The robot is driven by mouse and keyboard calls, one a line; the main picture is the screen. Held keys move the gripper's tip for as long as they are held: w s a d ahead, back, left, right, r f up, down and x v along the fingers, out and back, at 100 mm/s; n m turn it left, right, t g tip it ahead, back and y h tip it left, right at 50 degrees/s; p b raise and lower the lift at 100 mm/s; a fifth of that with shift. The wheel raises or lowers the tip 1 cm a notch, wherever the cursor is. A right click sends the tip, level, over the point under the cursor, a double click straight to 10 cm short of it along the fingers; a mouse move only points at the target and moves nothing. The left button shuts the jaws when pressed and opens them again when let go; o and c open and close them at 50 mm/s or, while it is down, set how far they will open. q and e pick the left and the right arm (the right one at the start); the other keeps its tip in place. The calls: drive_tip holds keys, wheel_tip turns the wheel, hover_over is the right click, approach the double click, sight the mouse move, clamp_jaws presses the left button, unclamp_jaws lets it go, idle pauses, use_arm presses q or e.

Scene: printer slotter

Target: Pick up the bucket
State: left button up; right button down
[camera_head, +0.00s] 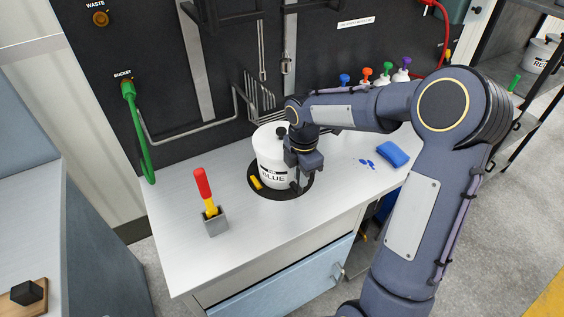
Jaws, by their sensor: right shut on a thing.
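The bucket (270,158) is white with a dark label reading "BLUE". It stands upright on a round black mat (262,192) on the metal worktop. My right gripper (297,184) is at the bucket's right front side and points down. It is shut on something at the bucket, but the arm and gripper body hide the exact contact. My left gripper is not in view.
A blue sponge (393,154) and blue spots lie to the right. Several colored-top bottles (365,76) stand behind my arm. The worktop (180,240) is clear at front left.

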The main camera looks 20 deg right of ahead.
drive_tip(key=shift+w+r, duration=0.15)
idle(0.3)
drive_tip(key=shift+r, duration=0.2)
